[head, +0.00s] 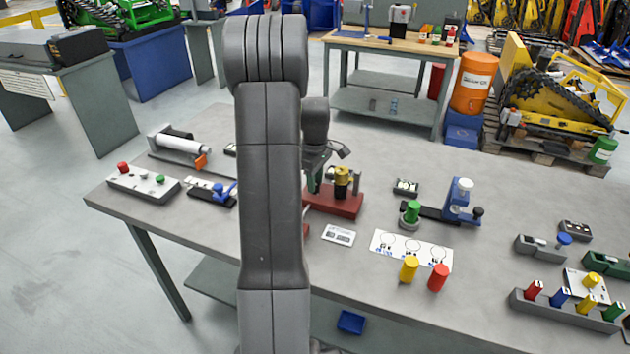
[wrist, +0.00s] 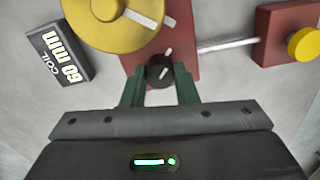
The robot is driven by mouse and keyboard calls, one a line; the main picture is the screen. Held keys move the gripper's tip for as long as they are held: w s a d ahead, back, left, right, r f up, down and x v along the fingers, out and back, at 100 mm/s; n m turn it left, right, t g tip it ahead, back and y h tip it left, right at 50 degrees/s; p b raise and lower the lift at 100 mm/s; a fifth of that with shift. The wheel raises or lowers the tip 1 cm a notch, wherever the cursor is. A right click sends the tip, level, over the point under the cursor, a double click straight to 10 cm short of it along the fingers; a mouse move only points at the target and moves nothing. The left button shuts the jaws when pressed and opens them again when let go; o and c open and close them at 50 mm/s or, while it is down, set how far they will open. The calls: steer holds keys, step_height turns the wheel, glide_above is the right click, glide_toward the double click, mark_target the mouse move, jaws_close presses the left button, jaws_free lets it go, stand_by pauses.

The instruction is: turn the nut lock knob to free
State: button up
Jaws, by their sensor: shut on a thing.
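A small black knob (wrist: 158,76) with a white line on top sits on a red base (wrist: 188,68) in the wrist view. Its line tilts towards upper right, roughly towards a short white mark on the base. My gripper (wrist: 159,87) has its green fingers on either side of the knob and is shut on it. A large yellow round part (wrist: 98,22) with a white stripe is just beyond, at upper left. In the head view the red base (head: 345,205) carries the yellow part (head: 342,182); my gripper (head: 316,182) is beside it, and the knob is hidden.
In the wrist view a metal rod (wrist: 228,44) runs right to a red block with a yellow knob (wrist: 304,45). A "COIL 60 mm" label (wrist: 58,54) lies left. In the head view a blue fixture (head: 462,200) and yellow and red cylinders (head: 438,278) stand right on the grey bench.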

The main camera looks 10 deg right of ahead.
steer(key=m, duration=0.4)
steer(key=shift+m, duration=2.1)
steer(key=o, duration=1)
step_height(320, 180, up, 14)
steer(key=shift+b, duration=0.3)
steer(key=shift+f, duration=0.1)
